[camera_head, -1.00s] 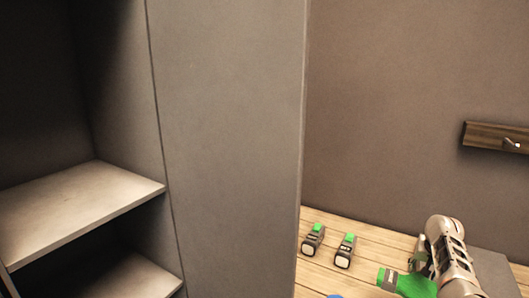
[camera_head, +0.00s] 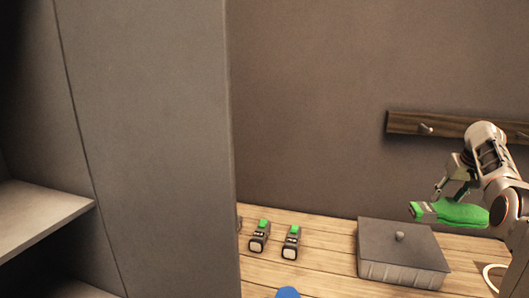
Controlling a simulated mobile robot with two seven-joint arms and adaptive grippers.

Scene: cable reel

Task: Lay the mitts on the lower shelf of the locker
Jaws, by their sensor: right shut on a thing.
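The locker (camera_head: 145,140) fills the left of the head view, with its grey side panel facing me. Its upper visible shelf (camera_head: 40,215) is bare where it shows, and a lower shelf (camera_head: 70,290) is mostly cut off at the bottom edge. My right gripper (camera_head: 445,205) is shut on green mitts (camera_head: 462,213) with a grey cuff, held raised at the right above the wooden surface. Whether it holds one mitt or a pair, I cannot tell. My left gripper is out of view.
Two small dark and green items (camera_head: 260,236) stand on the wooden surface (camera_head: 315,265) beside the locker. A grey lidded box (camera_head: 400,255) sits below my right gripper. A blue object (camera_head: 288,292) shows at the bottom edge. A hook rail (camera_head: 450,126) is on the wall.

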